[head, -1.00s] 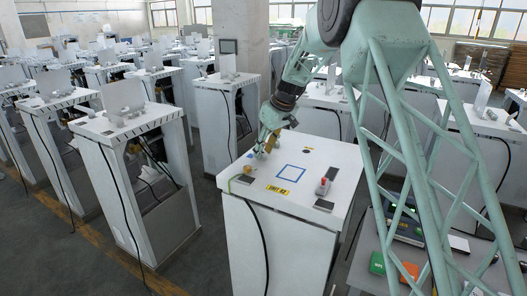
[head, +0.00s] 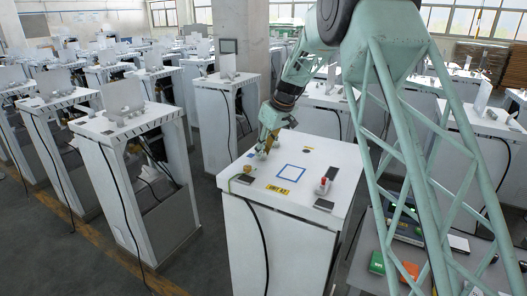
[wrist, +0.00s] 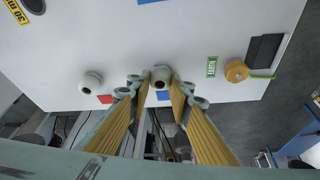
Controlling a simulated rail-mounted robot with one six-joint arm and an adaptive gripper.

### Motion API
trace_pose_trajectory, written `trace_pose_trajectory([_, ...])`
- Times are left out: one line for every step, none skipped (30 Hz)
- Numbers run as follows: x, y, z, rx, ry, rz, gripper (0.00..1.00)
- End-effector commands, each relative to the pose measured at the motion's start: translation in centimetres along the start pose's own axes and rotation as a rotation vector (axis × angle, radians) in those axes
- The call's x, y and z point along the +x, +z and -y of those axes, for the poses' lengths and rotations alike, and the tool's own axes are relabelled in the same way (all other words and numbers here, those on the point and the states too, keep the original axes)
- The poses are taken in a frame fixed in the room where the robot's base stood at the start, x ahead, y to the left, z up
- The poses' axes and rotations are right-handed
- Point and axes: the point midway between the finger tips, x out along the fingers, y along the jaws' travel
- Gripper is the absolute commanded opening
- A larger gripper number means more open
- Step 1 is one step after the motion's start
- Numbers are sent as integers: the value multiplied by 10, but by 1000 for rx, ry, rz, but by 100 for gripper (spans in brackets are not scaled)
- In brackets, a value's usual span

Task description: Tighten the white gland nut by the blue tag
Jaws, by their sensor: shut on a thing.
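In the wrist view, a white gland nut (wrist: 161,73) with a dark round opening sits at the panel edge, with a blue tag (wrist: 163,96) right beside it. My gripper (wrist: 161,84) has its yellow-padded fingers on both sides of this nut and is shut on it. The fingertips hide the nut's sides. In the head view, my gripper (head: 264,150) is down at the back left part of the white cabinet top (head: 310,152); the nut is too small to make out there.
In the wrist view, another white fitting (wrist: 91,83) stands left by a red tag (wrist: 106,99). A yellow-orange round part (wrist: 236,70) is right, by a green tag (wrist: 211,67). A red-and-white item (head: 322,186) stands on the cabinet top's right side. The blue outlined square (head: 290,172) is empty.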

Motion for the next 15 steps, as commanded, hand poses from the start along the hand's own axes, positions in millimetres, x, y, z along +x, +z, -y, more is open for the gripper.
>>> trace_pose_trajectory([0,0,0,7,3,1,9])
trace_pose_trajectory([0,0,0,12,6,1,9])
trace_pose_trajectory([0,0,0,21,9,1,9])
trace_pose_trajectory([0,0,0,29,13,1,9])
trace_pose_trajectory([0,0,0,37,16,1,9])
trace_pose_trajectory([0,1,1,49,20,1,9])
trace_pose_trajectory([0,1,1,58,24,1,9])
trace_pose_trajectory([1,1,1,68,28,1,9])
trace_pose_trajectory([0,1,1,82,34,1,9])
trace_pose_trajectory([0,1,1,93,39,1,9])
trace_pose_trajectory([0,0,1,104,44,1,9])
trace_pose_trajectory([0,0,1,121,50,0,9])
trace_pose_trajectory([0,0,2,133,55,1,9])
trace_pose_trajectory([0,0,2,145,61,1,9])
trace_pose_trajectory([0,0,2,163,68,1,9])
